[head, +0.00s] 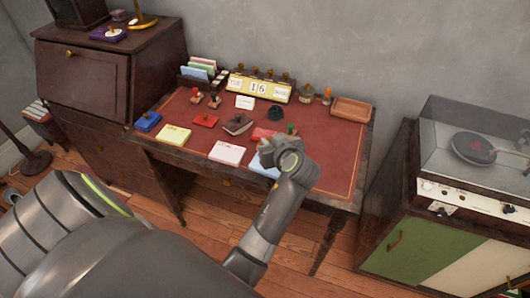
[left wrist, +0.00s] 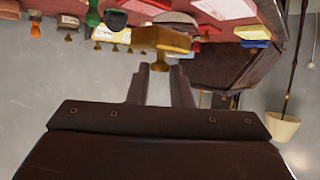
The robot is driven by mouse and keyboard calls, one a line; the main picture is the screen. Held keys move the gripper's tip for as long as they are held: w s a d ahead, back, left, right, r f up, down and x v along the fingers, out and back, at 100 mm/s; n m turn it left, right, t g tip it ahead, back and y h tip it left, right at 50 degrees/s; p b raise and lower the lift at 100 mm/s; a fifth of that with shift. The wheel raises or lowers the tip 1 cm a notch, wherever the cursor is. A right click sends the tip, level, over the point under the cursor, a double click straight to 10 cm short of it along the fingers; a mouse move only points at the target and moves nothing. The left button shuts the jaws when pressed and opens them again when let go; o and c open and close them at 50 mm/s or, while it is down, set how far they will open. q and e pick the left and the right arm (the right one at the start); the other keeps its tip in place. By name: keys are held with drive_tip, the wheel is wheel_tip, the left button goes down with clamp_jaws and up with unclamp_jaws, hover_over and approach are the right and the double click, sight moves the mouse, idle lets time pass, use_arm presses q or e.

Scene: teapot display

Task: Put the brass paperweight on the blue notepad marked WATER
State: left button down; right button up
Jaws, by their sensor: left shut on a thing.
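My left gripper (head: 268,152) is over the front right part of the desk, seen from behind. In the left wrist view its fingers (left wrist: 160,68) are shut on the brass paperweight (left wrist: 160,40), a flat block with a knob between the fingertips. In the head view the wrist hides the paperweight. The pale blue notepad (head: 259,170) lies at the desk's front edge, partly covered by my wrist; its writing cannot be read. I cannot tell whether the paperweight touches anything. My right gripper is not in view.
The red-topped desk (head: 325,160) also holds a yellow notepad (head: 173,135), a pinkish-white notepad (head: 227,152), a blue ink pad (head: 148,121), a red pad (head: 205,120), a dark rocker blotter (head: 238,124) and a wooden tray (head: 352,109). The desk's right side is fairly clear.

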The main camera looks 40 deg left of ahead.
use_arm(q)
drive_tip(key=shift+w+f, duration=0.15)
drive_tip(key=shift+f, duration=0.5)
drive_tip(key=shift+w+f, duration=0.15)
drive_tip(key=shift+f, duration=0.45)
drive_tip(key=shift+s+a+f, duration=0.1)
drive_tip(key=shift+f, duration=0.25)
wheel_tip(320, 180, down, 3)
drive_tip(key=shift+f, duration=0.1)
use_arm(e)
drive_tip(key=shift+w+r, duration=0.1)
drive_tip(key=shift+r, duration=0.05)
use_arm(q)
drive_tip(key=shift+s, duration=0.1)
drive_tip(key=shift+f, duration=0.2)
drive_tip(key=c, duration=1.3)
unclamp_jaws()
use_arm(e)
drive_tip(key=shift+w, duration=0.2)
